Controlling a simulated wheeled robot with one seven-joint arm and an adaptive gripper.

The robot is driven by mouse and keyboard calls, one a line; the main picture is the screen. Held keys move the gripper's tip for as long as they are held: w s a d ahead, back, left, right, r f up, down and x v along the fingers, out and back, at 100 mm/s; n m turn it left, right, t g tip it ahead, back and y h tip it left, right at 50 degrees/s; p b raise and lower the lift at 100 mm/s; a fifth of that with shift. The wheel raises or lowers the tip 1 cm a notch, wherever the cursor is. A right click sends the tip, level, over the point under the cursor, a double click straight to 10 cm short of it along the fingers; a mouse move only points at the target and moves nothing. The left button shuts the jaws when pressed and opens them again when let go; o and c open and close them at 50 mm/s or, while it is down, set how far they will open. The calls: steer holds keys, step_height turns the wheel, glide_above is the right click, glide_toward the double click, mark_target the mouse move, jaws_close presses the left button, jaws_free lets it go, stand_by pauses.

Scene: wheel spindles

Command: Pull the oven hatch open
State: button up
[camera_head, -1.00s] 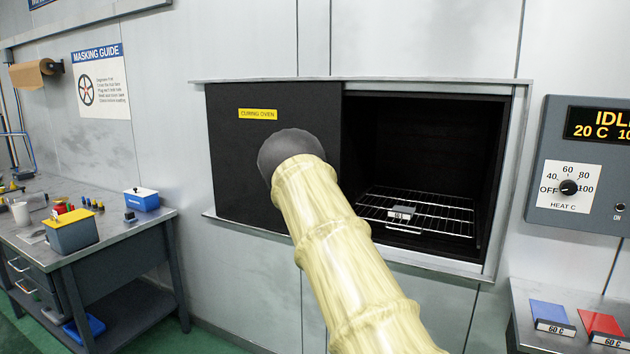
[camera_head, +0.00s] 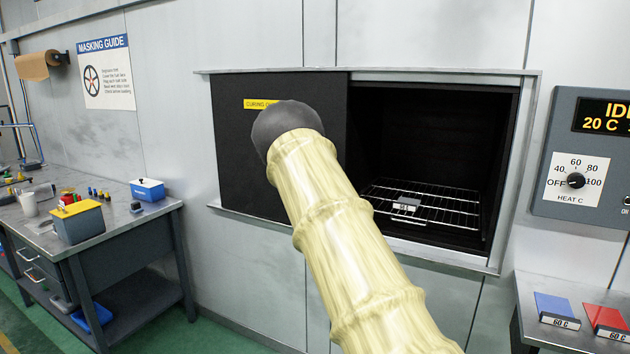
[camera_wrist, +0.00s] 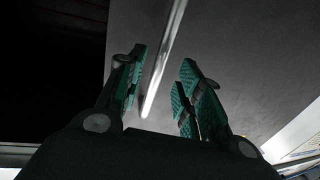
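The oven hatch (camera_head: 235,150) is a dark sliding panel at the left of the curing oven in the head view. It stands slid to the left, and the oven opening (camera_head: 440,140) at its right is uncovered. In the wrist view the hatch face (camera_wrist: 240,50) looks grey, with a bright handle bar (camera_wrist: 165,65) in front. My gripper (camera_wrist: 162,60) is open, with green-padded fingers on either side of the bar's lower end. I cannot tell whether they touch it. In the head view my arm hides the gripper and handle.
A wire rack (camera_head: 440,205) with a small grey block (camera_head: 405,202) is inside the oven. A control panel (camera_head: 580,160) is at the right, above a bench (camera_head: 530,290) with blue and red blocks. A workbench (camera_head: 110,225) with small items stands at the left.

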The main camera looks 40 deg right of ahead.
steer(key=v, duration=0.7)
steer(key=shift+s+a, duration=0.15)
steer(key=shift+a, duration=0.1)
